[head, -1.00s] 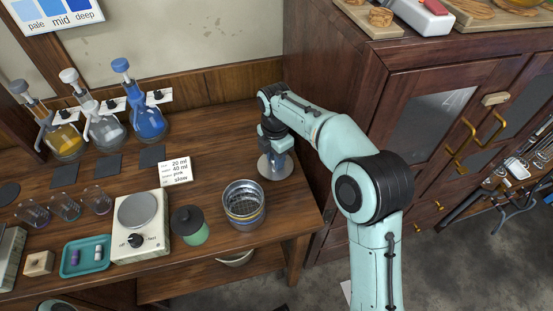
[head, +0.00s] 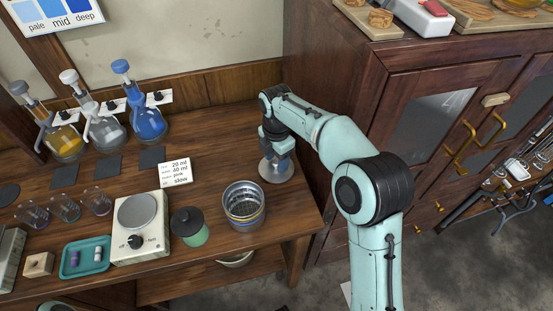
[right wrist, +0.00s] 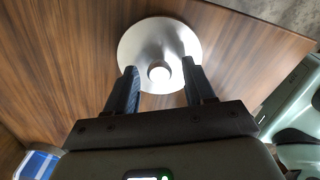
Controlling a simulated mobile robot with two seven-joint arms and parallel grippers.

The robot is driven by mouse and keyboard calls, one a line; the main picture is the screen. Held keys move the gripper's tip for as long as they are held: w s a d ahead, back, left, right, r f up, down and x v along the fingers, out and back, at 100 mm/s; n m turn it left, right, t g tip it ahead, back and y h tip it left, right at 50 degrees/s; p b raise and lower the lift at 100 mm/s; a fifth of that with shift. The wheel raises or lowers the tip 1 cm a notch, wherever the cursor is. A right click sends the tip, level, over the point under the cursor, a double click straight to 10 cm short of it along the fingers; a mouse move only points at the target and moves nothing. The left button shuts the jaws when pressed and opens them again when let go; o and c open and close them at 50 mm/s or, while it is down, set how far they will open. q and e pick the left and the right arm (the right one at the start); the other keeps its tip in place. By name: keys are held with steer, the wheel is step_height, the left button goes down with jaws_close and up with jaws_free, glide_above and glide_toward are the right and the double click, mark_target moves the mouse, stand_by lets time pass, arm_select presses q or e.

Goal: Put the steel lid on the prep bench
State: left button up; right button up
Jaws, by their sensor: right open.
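The steel lid (head: 269,175) is a flat round disc lying on the right end of the wooden bench, to the right of the open steel pot (head: 243,222). In the right wrist view the lid (right wrist: 138,45) is fully in sight, with its round knob (right wrist: 159,72) in the middle. My right gripper (head: 277,160) points down over the lid. In the right wrist view its two fingers (right wrist: 160,78) are open, one on each side of the knob, with gaps showing. My left gripper is not in view.
A dark-lidded green jar (head: 190,228) and a hotplate (head: 140,225) stand left of the pot. A note card (head: 175,172) lies behind them. Flasks (head: 149,122) line the back wall. A tall wooden cabinet (head: 335,65) stands at the right. Bench around the lid is clear.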

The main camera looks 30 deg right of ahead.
mark_target(276, 162)
step_height(276, 162, up, 12)
steer(key=p, duration=0.2)
steer(key=shift+f, duration=0.2)
steer(key=shift+f, duration=0.1)
stand_by(0.3)
